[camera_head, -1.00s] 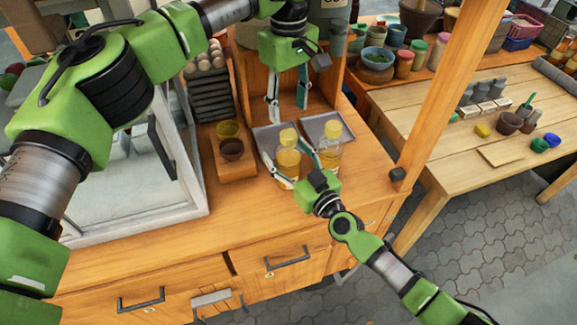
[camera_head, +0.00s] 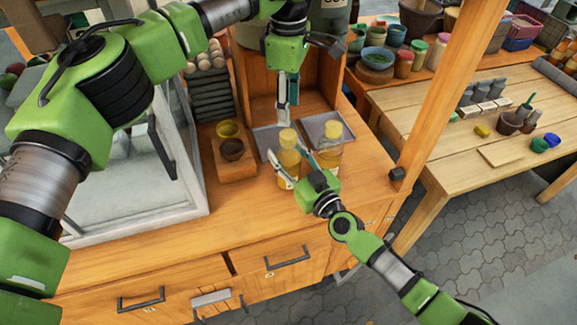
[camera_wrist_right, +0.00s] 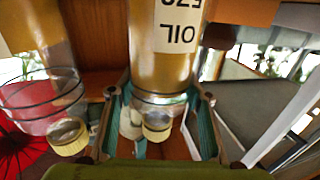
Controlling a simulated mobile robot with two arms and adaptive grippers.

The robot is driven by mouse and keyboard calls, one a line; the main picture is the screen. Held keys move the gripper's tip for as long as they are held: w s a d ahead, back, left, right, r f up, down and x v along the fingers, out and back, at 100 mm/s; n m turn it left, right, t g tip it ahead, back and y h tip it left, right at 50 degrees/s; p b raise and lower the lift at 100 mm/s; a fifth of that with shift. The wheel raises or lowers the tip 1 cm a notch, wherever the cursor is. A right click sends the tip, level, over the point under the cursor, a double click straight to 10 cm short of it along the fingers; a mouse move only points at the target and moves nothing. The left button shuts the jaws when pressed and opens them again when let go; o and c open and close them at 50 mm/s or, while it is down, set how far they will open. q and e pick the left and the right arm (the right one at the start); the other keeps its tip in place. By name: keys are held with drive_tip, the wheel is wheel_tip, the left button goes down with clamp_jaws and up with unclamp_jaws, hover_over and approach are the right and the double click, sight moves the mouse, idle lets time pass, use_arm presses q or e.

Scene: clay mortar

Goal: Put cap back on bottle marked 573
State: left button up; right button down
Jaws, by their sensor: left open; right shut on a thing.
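A bottle of amber oil (camera_head: 288,160) stands upright at the counter's front, a yellow cap (camera_head: 288,136) at its top. I cannot tell how firmly the cap sits. In the right wrist view the bottle (camera_wrist_right: 150,35) appears inverted; its label (camera_wrist_right: 178,28) reads OIL, with the number partly cut off. My right gripper (camera_head: 286,163) is shut on this bottle from the front. My left gripper (camera_head: 284,117) is open, pointing down just above and behind the cap. A second yellow-capped bottle (camera_head: 328,157) stands to the right, also in the right wrist view (camera_wrist_right: 42,85).
Two grey trays (camera_head: 264,138) lie behind the bottles. A wooden stand (camera_head: 235,170) with small bowls is at left, beside a glass-walled case (camera_head: 125,210). A wooden post (camera_head: 437,85) rises at right. The counter's front (camera_head: 200,240) is clear.

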use_arm(q)
drive_tip(key=n, duration=0.6)
drive_tip(key=shift+n, duration=0.3)
drive_tip(key=n, duration=0.3)
drive_tip(key=shift+n, duration=0.4)
drive_tip(key=n, duration=2.3)
drive_tip(key=shift+n, duration=0.4)
drive_tip(key=n, duration=0.4)
drive_tip(key=shift+f, duration=0.1)
